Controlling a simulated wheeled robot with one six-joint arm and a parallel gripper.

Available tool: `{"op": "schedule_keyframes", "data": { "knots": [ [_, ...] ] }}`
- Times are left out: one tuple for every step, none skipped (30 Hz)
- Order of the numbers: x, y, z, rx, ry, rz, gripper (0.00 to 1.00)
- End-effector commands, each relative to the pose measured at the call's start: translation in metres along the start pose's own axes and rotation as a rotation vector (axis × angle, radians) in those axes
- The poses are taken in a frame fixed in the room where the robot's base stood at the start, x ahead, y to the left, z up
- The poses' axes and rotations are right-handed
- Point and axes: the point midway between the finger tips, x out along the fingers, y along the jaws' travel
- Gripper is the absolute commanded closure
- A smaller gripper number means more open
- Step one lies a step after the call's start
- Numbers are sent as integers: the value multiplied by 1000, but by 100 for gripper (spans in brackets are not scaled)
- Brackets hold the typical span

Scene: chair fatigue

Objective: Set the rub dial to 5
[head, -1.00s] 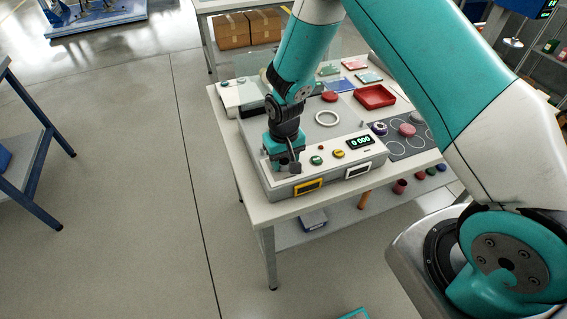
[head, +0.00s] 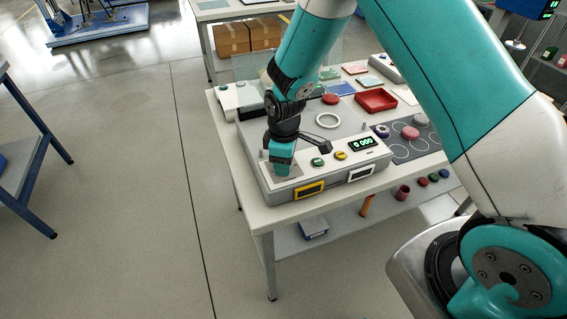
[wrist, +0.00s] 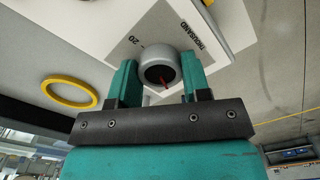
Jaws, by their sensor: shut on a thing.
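The rub dial (wrist: 158,68) is a round grey knob with a red mark on its face, in the wrist view. A grey plate (wrist: 150,30) around it carries the printed words "20" and "THOUSAND"; other markings are hidden or out of view. My gripper (wrist: 165,75) is shut on the dial, one teal finger on each side. In the head view my gripper (head: 281,170) is at the front left of the grey machine (head: 325,172) and hides the dial. The setting cannot be read. The machine's display (head: 363,142) shows green zeros.
A green button (head: 317,162) and a yellow button (head: 341,155) are right of my gripper. A white ring (head: 328,121) and a red knob (head: 330,99) are behind. A red tray (head: 376,100) stands at the back right. The floor left of the table is clear.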

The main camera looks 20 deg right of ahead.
Motion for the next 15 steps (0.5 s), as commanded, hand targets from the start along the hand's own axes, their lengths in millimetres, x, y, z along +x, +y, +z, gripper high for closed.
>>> {"op": "schedule_keyframes", "data": {
  "knots": [
    [1,0,0,-39,1,1,80],
    [1,0,0,-64,1,1,80],
    [0,0,0,-97,1,1,80],
    [0,0,0,-121,1,1,80],
    [0,0,0,-145,1,1,80],
    [0,1,0,-174,1,1,80],
    [0,1,0,-195,1,1,80],
    [0,1,0,-214,1,1,80],
    [0,1,0,-239,1,2,80],
    [0,1,0,-257,1,2,80],
    [0,1,0,-273,1,2,80],
    [0,1,0,-293,2,2,80],
    [0,1,0,-306,2,2,80],
    [0,1,0,-319,2,2,80],
    [0,1,0,-334,2,2,80]
  ]
}}
